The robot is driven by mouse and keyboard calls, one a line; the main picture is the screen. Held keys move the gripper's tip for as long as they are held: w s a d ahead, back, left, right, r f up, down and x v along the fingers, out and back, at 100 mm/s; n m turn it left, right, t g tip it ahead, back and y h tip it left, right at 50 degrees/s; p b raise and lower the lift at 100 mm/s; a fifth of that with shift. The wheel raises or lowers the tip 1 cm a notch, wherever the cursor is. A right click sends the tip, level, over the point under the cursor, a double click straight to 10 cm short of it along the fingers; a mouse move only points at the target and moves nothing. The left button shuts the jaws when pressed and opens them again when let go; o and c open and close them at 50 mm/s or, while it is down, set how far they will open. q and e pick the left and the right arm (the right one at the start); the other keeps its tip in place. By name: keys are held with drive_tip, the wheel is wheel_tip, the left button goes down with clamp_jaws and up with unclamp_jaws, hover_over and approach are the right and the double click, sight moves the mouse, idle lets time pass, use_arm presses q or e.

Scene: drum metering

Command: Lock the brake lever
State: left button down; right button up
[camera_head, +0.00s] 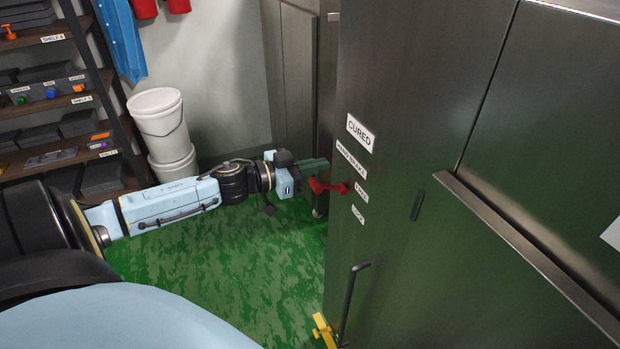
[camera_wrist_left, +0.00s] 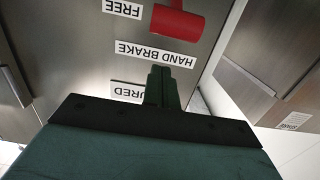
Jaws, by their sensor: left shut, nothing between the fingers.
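The red brake lever (camera_head: 328,187) sticks out from the side of a grey metal cabinet (camera_head: 400,100), beside labels reading "HAND BRAKE" (camera_head: 351,159) and "FREE" (camera_head: 361,193). A lower label (camera_head: 357,214) is too small to read surely. My left gripper (camera_head: 322,163) is shut and empty, just above the lever in the head view. In the left wrist view the shut fingers (camera_wrist_left: 162,75) lie by the "HAND BRAKE" label. The red lever end (camera_wrist_left: 178,22) is beyond them, near "FREE", with a gap visible in the picture. My right gripper is not in view.
A black handle (camera_head: 350,295) and a yellow piece (camera_head: 323,331) are low on the cabinet. Another cabinet (camera_head: 300,85) stands behind. White buckets (camera_head: 160,122) and a dark shelf (camera_head: 60,100) are at the left. The green floor (camera_head: 230,260) between is clear.

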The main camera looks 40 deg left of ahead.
sight(310, 179)
use_arm(q)
drive_tip(key=shift+s+a+f, duration=0.15)
drive_tip(key=shift+s+f, duration=0.25)
drive_tip(key=shift+f, duration=0.45)
drive_tip(key=shift+s+a+f, duration=0.15)
drive_tip(key=shift+s+f, duration=0.2)
drive_tip(key=shift+f, duration=0.45)
